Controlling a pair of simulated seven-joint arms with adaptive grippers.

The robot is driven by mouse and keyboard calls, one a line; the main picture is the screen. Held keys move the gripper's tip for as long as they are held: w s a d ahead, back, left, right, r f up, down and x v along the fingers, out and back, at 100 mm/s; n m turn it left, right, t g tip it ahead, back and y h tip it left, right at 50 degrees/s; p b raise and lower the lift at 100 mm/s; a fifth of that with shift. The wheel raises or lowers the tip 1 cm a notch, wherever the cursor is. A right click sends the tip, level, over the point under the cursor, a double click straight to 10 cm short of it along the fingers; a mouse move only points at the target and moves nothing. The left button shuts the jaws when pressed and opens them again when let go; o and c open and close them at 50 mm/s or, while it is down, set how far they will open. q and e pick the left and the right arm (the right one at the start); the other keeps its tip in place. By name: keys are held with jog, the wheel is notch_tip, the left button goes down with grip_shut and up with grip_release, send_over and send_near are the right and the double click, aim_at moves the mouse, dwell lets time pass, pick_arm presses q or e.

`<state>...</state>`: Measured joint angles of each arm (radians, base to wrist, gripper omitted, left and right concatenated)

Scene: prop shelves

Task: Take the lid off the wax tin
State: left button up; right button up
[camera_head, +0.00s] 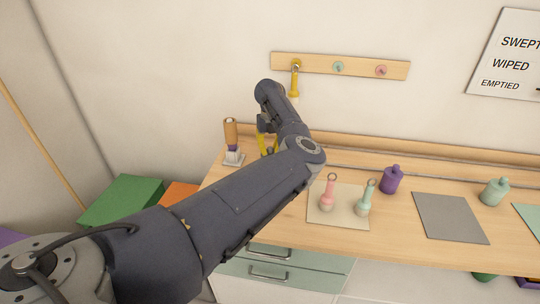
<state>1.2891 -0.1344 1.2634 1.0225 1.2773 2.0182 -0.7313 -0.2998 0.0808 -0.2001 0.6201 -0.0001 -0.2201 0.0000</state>
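No wax tin or lid can be made out in the head view. My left arm reaches in from the lower left over the wooden counter (400,247). Its forearm and wrist hide the end of the arm and part of the counter's left end. My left gripper (267,145) shows only in small dark pieces beside the wrist, near a yellow thing (260,141). I cannot tell what the yellow thing is, or whether the fingers are open or shut. My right gripper is not in view.
A wooden-handled brush (231,133) stands at the counter's left end. A peg rail (355,66) is above.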

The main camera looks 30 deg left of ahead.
pick_arm(q)
grip_shut()
jog(key=shift+r, duration=0.15)
